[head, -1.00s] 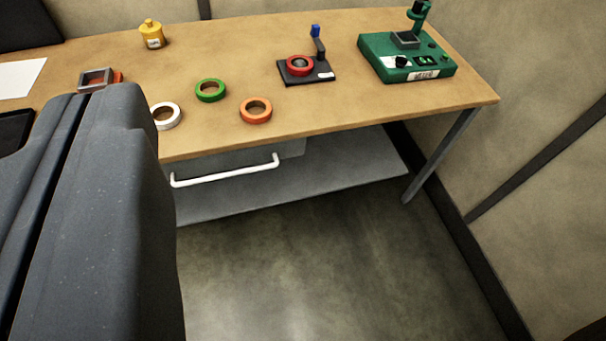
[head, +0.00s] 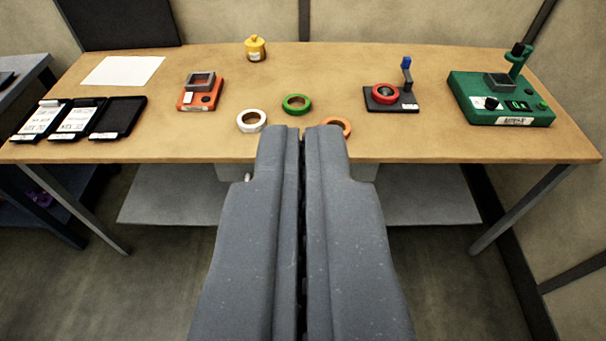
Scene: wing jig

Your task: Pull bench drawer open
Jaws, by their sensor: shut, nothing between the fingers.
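The bench (head: 400,147) stands straight ahead with a wooden top. Its drawer (head: 231,171) hangs under the front edge in the middle and is mostly hidden behind my gripper. Only a small end of the white drawer handle (head: 248,178) shows, just left of the gripper. My gripper (head: 302,130) is shut and empty, pointing toward the bench, with its tips over the front part of the top in the picture. I cannot tell how far the gripper is from the handle.
On the top are white (head: 252,121), green (head: 297,104) and orange (head: 337,125) rings, a red-and-grey device (head: 202,92), black trays (head: 119,117), a yellow bottle (head: 256,50), a black stand (head: 392,97) and a green machine (head: 500,99). A grey shelf (head: 437,195) lies below.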

